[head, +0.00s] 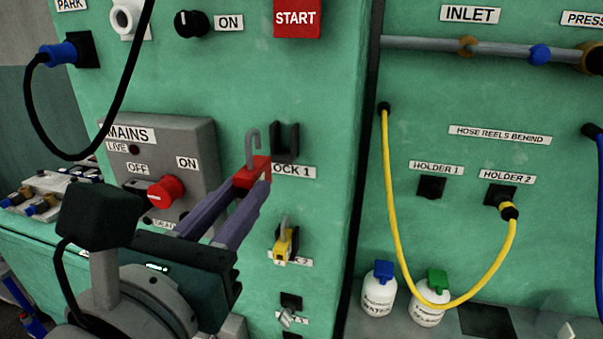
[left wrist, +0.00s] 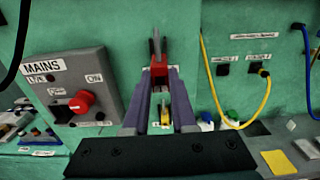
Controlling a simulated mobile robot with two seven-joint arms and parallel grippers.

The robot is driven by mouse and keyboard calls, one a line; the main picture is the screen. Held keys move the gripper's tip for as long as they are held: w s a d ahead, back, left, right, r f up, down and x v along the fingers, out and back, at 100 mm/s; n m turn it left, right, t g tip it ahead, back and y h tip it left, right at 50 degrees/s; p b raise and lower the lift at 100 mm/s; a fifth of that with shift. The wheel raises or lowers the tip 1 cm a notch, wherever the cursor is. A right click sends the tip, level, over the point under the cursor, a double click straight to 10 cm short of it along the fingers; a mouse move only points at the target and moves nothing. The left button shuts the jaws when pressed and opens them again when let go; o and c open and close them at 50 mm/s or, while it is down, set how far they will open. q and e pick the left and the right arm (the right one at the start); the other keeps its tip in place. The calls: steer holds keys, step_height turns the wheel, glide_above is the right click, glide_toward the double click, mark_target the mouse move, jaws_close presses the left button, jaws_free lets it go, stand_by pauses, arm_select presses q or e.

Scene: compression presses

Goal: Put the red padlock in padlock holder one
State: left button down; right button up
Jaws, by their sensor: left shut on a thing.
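The red padlock (head: 258,167) is upright with its grey shackle on top. My left gripper (head: 250,185) is shut on its body and holds it in front of the green panel. In the left wrist view the red padlock (left wrist: 159,70) sits between the purple fingertips of the gripper (left wrist: 160,78). Padlock holder one (head: 290,140) is a dark bracket above a label reading "...OCK 1", partly covered by the padlock. In the head view the shackle is just left of the bracket. Whether they touch cannot be told. My right gripper is not in view.
A yellow padlock (head: 284,243) hangs at the lower holder. Left is the grey mains box (head: 190,140) with a red knob (head: 166,191). Right are a yellow hose (head: 407,262) and two white bottles (head: 378,293) (head: 428,310) on a ledge. A black cable hangs at upper left.

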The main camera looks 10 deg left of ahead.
mark_target(260, 170)
arm_select(q)
steer(key=shift+a, duration=0.15)
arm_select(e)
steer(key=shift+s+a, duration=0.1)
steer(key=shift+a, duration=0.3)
arm_select(q)
steer(key=shift+w, duration=2.85)
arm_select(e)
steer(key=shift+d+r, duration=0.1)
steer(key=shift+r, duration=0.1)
arm_select(q)
steer(key=shift+w+d, duration=0.2)
steer(key=shift+w, duration=1.65)
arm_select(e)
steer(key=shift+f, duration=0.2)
arm_select(q)
steer(key=c, duration=0.6)
jaws_free()
steer(key=shift+c, duration=0.2)
